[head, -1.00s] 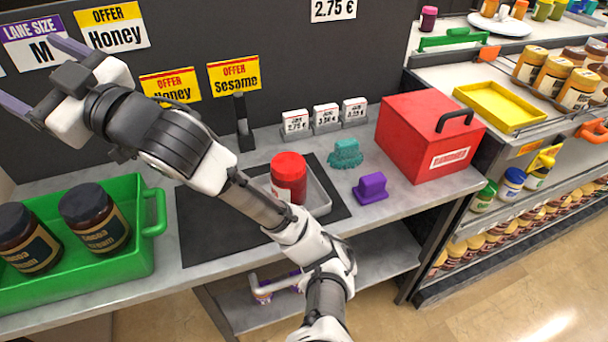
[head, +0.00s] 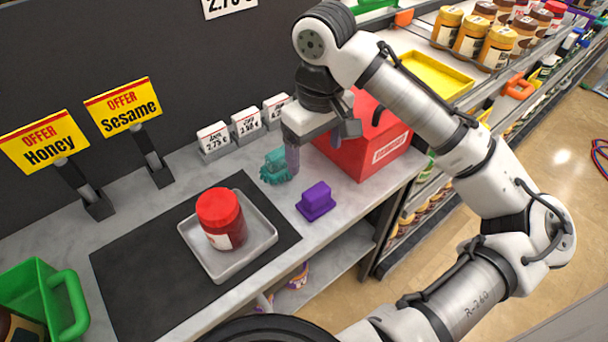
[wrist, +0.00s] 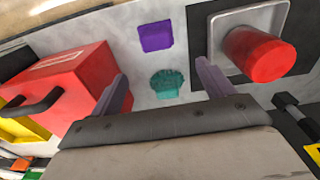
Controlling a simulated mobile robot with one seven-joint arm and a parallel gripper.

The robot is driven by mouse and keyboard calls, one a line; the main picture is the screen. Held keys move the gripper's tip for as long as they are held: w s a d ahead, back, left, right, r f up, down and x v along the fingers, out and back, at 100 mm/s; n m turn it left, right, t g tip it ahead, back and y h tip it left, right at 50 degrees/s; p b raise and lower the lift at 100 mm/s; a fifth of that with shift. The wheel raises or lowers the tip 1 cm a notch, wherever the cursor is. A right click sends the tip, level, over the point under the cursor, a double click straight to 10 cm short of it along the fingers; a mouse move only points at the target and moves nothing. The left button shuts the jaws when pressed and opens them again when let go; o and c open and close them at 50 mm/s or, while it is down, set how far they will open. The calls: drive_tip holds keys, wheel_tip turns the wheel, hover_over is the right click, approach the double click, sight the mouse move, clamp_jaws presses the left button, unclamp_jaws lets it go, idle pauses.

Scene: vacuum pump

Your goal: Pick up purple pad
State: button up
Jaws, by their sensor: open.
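The purple pad (head: 316,201) is a small block with a raised grip on top. It sits on the grey counter to the right of the black mat, and it also shows at the top of the wrist view (wrist: 155,37). A teal pad (head: 276,166) lies just behind it and left, also in the wrist view (wrist: 165,84). My gripper (wrist: 165,80) is open and empty, pointing down above the counter. Its fingers frame the teal pad in the wrist view, and the purple pad lies beyond the fingertips. In the head view one finger partly hides the red box.
A red box (head: 375,150) with a black handle stands right of the pads. A red-lidded jar (head: 220,218) stands in a grey tray (head: 205,258) on the black mat (head: 140,275). Price tags (head: 246,124) line the back. A green crate (head: 60,305) is at the left.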

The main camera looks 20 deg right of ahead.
drive_tip(key=d, duration=0.1)
hover_over(317, 190)
drive_tip(key=f, duration=0.5)
drive_tip(key=s+f, duration=0.1)
drive_tip(key=f, duration=0.1)
drive_tip(key=shift+d+f+p, duration=0.15)
drive_tip(key=shift+d+p, duration=0.05)
drive_tip(key=shift+p, duration=0.15)
drive_tip(key=shift+w+a+f+p, duration=0.15)
drive_tip(key=shift+f+p, duration=0.1)
drive_tip(key=shift+f, duration=0.8)
drive_tip(key=shift+w+f+p, duration=0.15)
drive_tip(key=shift+f+p, duration=0.15)
drive_tip(key=shift+f, duration=0.7)
drive_tip(key=shift+w+a+f+p, duration=0.15)
drive_tip(key=shift+f+p, duration=0.1)
drive_tip(key=shift+f, duration=0.8)
drive_tip(key=c, duration=1.1)
drive_tip(key=shift+r, duration=0.1)
wheel_tip(317, 190, up, 20)
drive_tip(key=shift+f+b, duration=0.1)
drive_tip(key=shift+b, duration=0.8)
